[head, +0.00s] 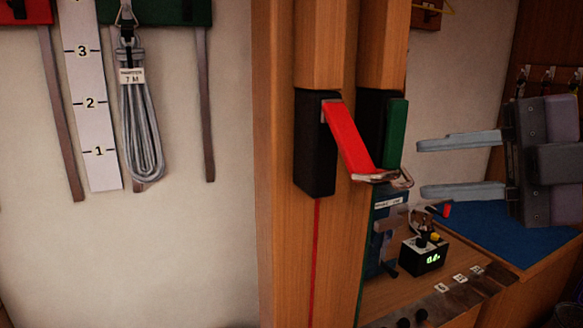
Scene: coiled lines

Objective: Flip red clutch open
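The red clutch lever (348,140) is on a black clutch body (315,150) fixed to a wooden post. The lever's top is at the body and it slants down and out to the right, its lower end standing away from the body. A red line (315,250) runs down the post below the body. My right gripper (460,165) is at the right, its two grey fingers spread wide apart and pointing left toward the lever's lower end. Nothing shows between its fingers, and a gap separates them from the lever. My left gripper is out of view.
A green clutch lever (396,134) sits beside the red one on a second post. Below are a black box with a lit display (423,255), a blue mat (500,232) and a wooden ledge. A coiled grey line (140,125) and a numbered white strip (92,100) hang at left.

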